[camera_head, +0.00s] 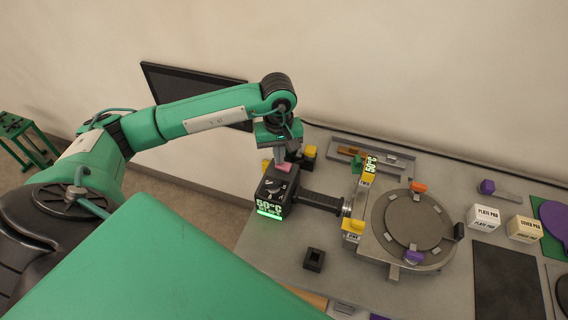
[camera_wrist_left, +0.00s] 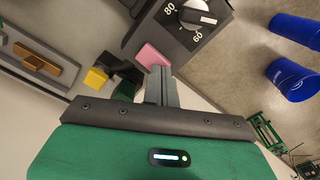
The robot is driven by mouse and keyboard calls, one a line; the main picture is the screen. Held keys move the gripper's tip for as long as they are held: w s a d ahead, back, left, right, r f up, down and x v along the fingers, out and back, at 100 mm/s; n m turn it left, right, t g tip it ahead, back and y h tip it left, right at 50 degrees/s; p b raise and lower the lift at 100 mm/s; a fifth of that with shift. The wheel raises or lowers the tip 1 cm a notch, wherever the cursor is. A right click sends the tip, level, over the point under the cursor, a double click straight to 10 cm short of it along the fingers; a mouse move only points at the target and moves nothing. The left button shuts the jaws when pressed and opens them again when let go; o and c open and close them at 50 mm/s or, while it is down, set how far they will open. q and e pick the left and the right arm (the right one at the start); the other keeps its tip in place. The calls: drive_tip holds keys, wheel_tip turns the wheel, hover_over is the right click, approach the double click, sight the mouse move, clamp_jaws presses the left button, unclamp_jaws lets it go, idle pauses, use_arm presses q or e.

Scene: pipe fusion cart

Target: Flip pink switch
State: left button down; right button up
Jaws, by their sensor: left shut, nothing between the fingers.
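The pink switch (camera_head: 283,167) sits on the dark control box (camera_head: 268,199), whose lit green display shows in the head view. In the left wrist view the pink switch (camera_wrist_left: 151,57) is beside the fingertips. My left gripper (camera_head: 279,158) is shut and empty, pointing down at the switch; in the left wrist view its fingers (camera_wrist_left: 161,72) overlap the switch's edge. I cannot tell whether they touch. A dial with 60 and 80 marks (camera_wrist_left: 197,14) is on the same box. My right gripper is not in view.
A round plate fixture (camera_head: 418,222) stands right of the box, joined by a dark handle (camera_head: 318,201). A yellow block (camera_wrist_left: 95,77) lies near the switch. White boxes (camera_head: 484,217) and a small black square holder (camera_head: 314,259) are on the table. Blue bins (camera_wrist_left: 296,30) stand on the floor.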

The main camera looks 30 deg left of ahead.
use_arm(q)
drive_tip(key=shift+f+b, duration=0.45)
drive_tip(key=shift+r, duration=0.15)
drive_tip(key=shift+r+p, duration=0.3)
drive_tip(key=shift+r, duration=0.15)
drive_tip(key=shift+r+p, duration=0.85)
drive_tip(key=shift+r, duration=2.1)
